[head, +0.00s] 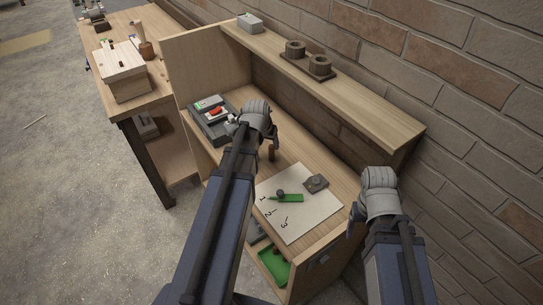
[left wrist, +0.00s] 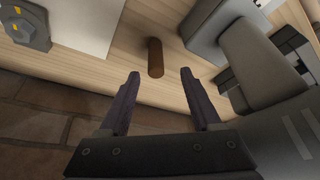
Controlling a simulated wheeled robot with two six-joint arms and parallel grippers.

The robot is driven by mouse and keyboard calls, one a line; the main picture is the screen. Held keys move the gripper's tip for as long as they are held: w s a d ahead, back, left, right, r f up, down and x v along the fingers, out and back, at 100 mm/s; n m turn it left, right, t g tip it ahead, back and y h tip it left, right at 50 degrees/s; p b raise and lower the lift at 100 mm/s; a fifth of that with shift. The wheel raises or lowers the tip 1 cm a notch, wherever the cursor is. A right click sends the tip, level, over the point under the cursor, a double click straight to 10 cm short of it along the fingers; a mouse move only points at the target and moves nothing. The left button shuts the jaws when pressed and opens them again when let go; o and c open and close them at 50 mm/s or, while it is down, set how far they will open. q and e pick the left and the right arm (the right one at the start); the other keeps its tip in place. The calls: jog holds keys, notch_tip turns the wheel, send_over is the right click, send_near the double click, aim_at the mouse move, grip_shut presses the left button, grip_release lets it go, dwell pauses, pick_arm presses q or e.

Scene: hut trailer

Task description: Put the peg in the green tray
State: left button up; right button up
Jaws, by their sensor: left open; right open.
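The brown peg (head: 271,154) is on the wooden bench top, just beyond the paper sheet; it appears to stand upright. In the left wrist view the peg (left wrist: 155,58) shows ahead of my open fingertips, roughly between their lines and apart from them. My left gripper (head: 257,125) is above the bench near the peg, its fingers mostly hidden in the head view; its two fingers (left wrist: 160,74) are spread and empty in the wrist view. The green tray (head: 273,266) is low at the bench's near end, partly hidden by my left arm. My right gripper (head: 358,212) is open beside the bench's right edge.
A white sheet (head: 307,222) with numbers holds a green piece (head: 291,198) and a grey block (head: 316,183). A dark grey case (head: 207,126) stands left of my left gripper. An upper shelf (head: 370,108) and brick wall bound the bench behind.

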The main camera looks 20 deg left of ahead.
aim_at(271, 148)
pick_arm(q)
jog(key=shift+d+b+x, duration=0.15)
jog(key=shift+b+x, duration=1.05)
jog(key=shift+x, duration=0.2)
jog(key=shift+d+b+x, duration=0.15)
jog(key=shift+b+x, duration=1)
jog(key=shift+x, duration=0.25)
jog(key=shift+w+r, duration=0.15)
grip_shut()
